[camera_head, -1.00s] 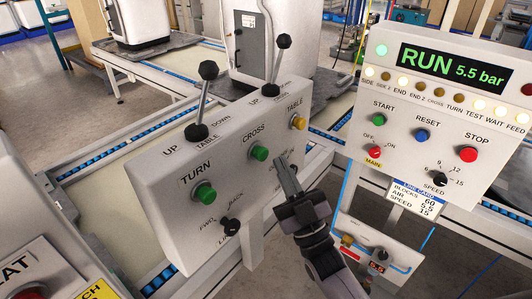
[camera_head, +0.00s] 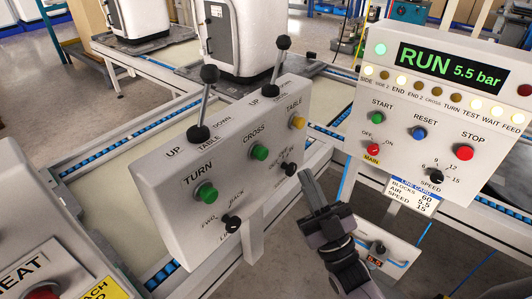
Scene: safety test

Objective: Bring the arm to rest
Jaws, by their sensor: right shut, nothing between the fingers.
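My right gripper (camera_head: 312,192) comes up from the bottom right in the head view. It is shut and empty, its fingertips pointing up. It is in front of the gap between the grey control box (camera_head: 180,240) and the white display panel (camera_head: 455,120), just right of the box's right edge. The box carries a green TURN button (camera_head: 206,194), a green CROSS button (camera_head: 260,152), a yellow TABLE button (camera_head: 298,123), two black-knobbed levers and two black selector knobs. My left gripper is not in view.
The display (camera_head: 455,69) reads RUN 5.5 bar, with a green lamp lit. Below it are START (camera_head: 381,118), RESET (camera_head: 419,133) and STOP (camera_head: 466,153) buttons. A small lower box (camera_head: 385,252) lies close right of my gripper. Conveyors with blue rollers run behind the control box.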

